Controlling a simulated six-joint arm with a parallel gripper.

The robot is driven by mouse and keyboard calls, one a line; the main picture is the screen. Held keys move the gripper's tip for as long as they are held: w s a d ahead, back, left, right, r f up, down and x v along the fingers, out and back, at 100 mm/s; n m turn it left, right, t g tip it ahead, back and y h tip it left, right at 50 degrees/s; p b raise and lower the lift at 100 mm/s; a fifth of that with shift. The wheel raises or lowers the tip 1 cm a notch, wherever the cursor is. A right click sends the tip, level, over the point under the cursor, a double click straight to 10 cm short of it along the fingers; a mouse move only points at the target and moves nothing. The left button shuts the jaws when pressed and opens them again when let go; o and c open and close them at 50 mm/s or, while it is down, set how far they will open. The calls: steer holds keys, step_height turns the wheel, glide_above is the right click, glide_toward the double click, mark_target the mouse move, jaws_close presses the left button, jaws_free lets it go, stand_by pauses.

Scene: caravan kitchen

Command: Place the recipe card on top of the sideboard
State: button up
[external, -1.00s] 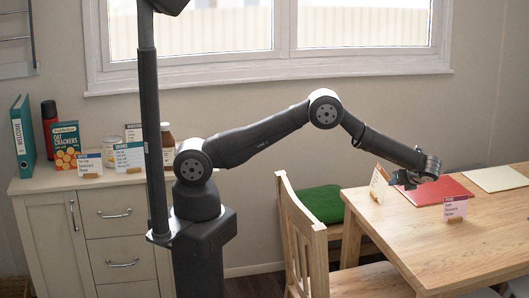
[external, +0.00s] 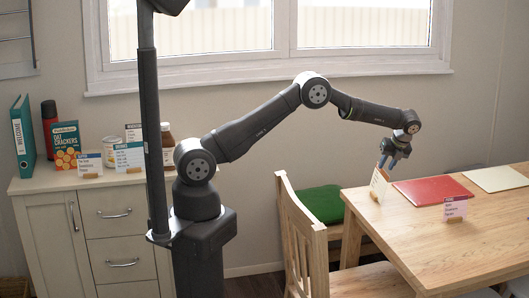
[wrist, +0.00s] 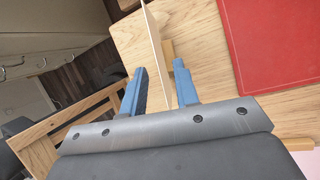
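A white card in a small wooden stand (external: 379,185) is upright near the left edge of the table. A second card, with a dark header and a pinkish lower part (external: 455,210), stands further right on the table. The print is too small to tell which is the recipe card. My gripper (external: 390,160) points down over the first card. In the wrist view its blue fingers (wrist: 160,72) are open, one on each side of that card (wrist: 156,48), seen nearly edge-on, with gaps showing. The sideboard (external: 60,200) is at the left.
The sideboard top holds a teal binder (external: 22,137), a red bottle (external: 49,124), a crackers box (external: 66,143), jars and several cards; its front strip is clear. A red folder (external: 432,190) and a pale mat (external: 495,178) lie on the table (external: 440,250). A chair (external: 303,235) stands left of the table.

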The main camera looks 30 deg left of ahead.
mark_target(380, 177)
steer(key=x, duration=0.6)
steer(key=shift+a+f, duration=0.3)
steer(key=shift+f, duration=0.25)
stand_by(0.4)
steer(key=shift+c, duration=0.5)
jaws_close()
